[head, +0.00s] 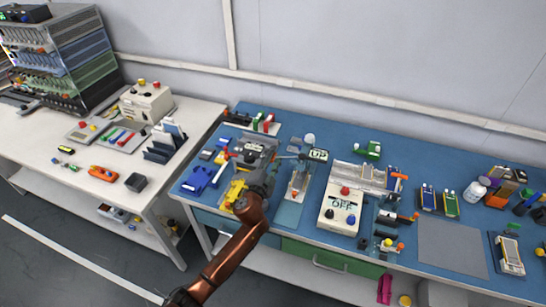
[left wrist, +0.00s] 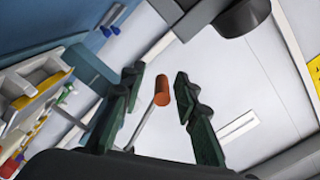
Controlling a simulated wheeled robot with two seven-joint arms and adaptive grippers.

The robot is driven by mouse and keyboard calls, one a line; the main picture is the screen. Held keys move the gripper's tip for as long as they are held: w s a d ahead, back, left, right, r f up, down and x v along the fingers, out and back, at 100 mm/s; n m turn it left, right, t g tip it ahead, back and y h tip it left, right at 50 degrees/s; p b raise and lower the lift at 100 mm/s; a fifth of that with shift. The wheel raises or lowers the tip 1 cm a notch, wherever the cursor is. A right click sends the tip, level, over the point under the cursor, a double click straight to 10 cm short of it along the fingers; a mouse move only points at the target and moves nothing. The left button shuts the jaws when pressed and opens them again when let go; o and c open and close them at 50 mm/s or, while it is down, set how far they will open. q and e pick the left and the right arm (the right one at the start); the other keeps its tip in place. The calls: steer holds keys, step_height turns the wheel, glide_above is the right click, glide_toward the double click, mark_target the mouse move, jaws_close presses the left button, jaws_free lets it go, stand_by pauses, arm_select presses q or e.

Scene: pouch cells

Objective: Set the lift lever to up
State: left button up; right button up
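In the left wrist view, a lever with an orange cylindrical knob (left wrist: 162,90) on a thin grey rod shows between the two fingers. My left gripper (left wrist: 158,92) is open, with a finger on each side of the knob and visible gaps to it. In the head view my left gripper (head: 258,150) is over the left part of the blue table, just left of a station with a sign reading UP (head: 318,155). The arm and gripper hide part of that station's left side. My right gripper is not in view.
Blue and yellow parts (head: 198,180) lie left of my gripper. A grey mat (head: 452,248) at the right is bare. A white table (head: 60,185) stands at the left.

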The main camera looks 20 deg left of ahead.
arm_select(q)
steer(key=shift+a, duration=0.1)
jaws_close()
stand_by(0.6)
steer(key=shift+a, duration=0.1)
